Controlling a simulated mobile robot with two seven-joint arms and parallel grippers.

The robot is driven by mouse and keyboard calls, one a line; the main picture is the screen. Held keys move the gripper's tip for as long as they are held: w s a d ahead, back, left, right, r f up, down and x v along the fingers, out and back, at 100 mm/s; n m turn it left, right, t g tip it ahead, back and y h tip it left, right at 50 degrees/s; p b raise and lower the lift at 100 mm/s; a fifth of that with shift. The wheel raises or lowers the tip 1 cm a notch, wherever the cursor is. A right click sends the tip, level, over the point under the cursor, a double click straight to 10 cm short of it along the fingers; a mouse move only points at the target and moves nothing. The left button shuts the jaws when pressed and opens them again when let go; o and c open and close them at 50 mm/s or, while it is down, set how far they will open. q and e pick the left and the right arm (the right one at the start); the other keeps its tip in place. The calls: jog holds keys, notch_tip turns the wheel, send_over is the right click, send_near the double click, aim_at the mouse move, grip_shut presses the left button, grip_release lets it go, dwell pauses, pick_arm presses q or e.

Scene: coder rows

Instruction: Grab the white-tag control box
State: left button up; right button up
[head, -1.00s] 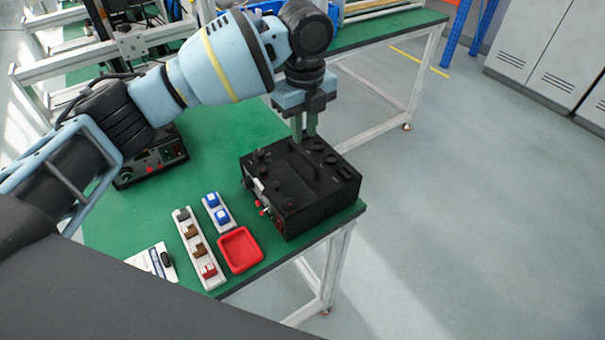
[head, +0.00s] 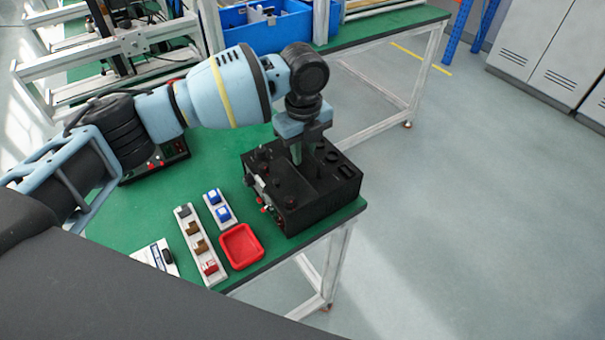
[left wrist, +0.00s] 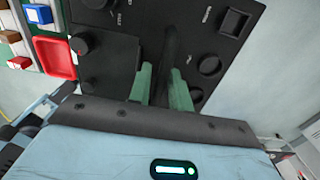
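The black control box (head: 305,200) with a small white tag (head: 259,184) on its side stands at the right corner of the green table. Knobs and a raised handle are on its top; the box also fills much of the left wrist view (left wrist: 112,62). My left gripper (head: 303,160) points down over the box top. In the left wrist view its two green fingers (left wrist: 163,90) stand apart, one on each side of the black handle (left wrist: 171,48). The fingers look open; contact with the handle cannot be made out. My right gripper is not in view.
Another dark control box (head: 160,160) is partly hidden behind my left arm. A red tray (head: 241,247) and strips with coloured switches (head: 200,246) lie left of the tagged box. A blue bin (head: 285,25) stands behind. Open floor lies to the right.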

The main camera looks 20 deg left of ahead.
pick_arm(q)
grip_shut()
dwell(1.2)
jog(key=shift+r, duration=0.2)
